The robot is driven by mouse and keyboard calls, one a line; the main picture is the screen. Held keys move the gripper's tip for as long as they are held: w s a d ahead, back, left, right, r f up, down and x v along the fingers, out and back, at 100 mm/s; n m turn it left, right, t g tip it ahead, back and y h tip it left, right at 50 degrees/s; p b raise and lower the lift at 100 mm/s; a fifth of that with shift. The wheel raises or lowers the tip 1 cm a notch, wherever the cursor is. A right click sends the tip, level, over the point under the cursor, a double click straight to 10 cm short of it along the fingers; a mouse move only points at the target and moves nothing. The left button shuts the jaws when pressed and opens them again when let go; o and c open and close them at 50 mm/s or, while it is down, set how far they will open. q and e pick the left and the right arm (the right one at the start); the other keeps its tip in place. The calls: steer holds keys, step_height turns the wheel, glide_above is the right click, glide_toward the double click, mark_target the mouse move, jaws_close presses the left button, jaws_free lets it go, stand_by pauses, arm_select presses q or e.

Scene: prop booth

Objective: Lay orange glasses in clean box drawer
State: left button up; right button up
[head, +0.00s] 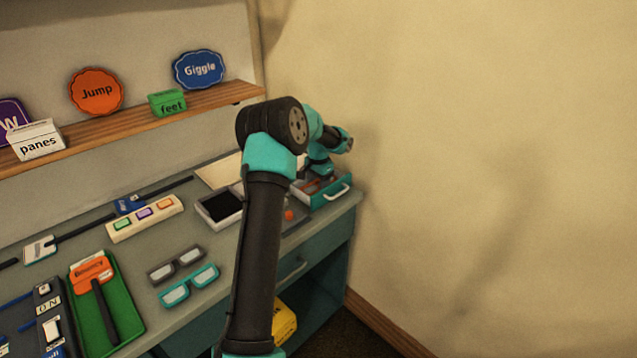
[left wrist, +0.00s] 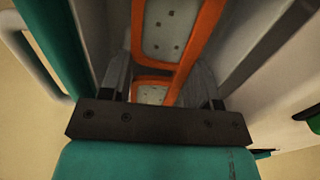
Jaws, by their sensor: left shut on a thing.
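The orange glasses (left wrist: 158,68) show large in the left wrist view, with pale speckled lenses between the two fingers. My left gripper (left wrist: 160,82) is shut on them. In the head view my left gripper (head: 318,173) is down at the open teal drawer (head: 327,198), which has a white handle, at the bench's far right corner. A bit of orange shows inside the drawer there, partly hidden by the gripper. The drawer's teal wall (left wrist: 62,40) and handle run along the left of the left wrist view. Whether the glasses touch the drawer floor I cannot tell.
Grey glasses (head: 175,264) and teal glasses (head: 190,285) lie on the bench, left of my arm. A black-lined tray (head: 220,205) and a small orange round thing (head: 289,215) are near the drawer. A green tray (head: 125,312) holds a sign. A wall stands close on the right.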

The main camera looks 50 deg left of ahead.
stand_by(0.4)
arm_select(q)
steer(key=o, duration=1)
steer(key=shift+r, duration=0.7)
steer(key=shift+o, duration=0.7)
steer(key=shift+r, duration=3.3)
